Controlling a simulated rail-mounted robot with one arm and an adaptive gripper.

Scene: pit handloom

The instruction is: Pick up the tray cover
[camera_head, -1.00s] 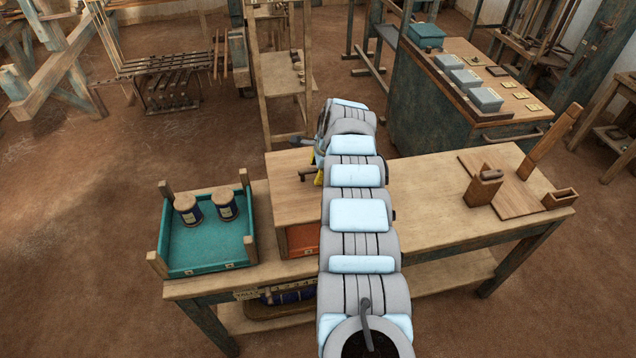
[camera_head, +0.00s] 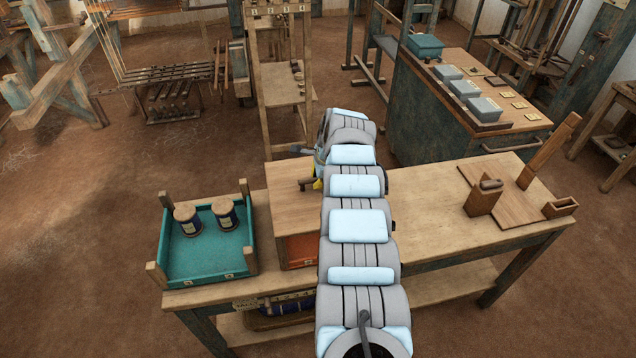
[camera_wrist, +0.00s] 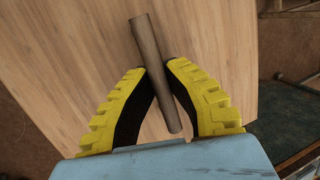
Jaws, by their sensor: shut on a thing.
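The tray cover (camera_head: 290,205) is a flat light-wood board with a darker bar handle. In the head view it lies over an orange tray (camera_head: 302,249) on the bench, partly hidden by my arm. In the wrist view the cover (camera_wrist: 75,60) fills much of the picture, with its handle (camera_wrist: 150,50) standing between my fingers. My gripper (camera_wrist: 158,68) has its yellow-backed fingers closed on the handle. In the head view only a little yellow of my gripper (camera_head: 318,184) shows. I cannot tell any gap between cover and tray.
A teal tray (camera_head: 208,262) with two spools stands at left on the bench (camera_head: 425,205). At right are a wooden board (camera_head: 512,198) with an upright and small wooden boxes. The bench between is clear. A cabinet (camera_head: 440,130) with grey boxes stands behind.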

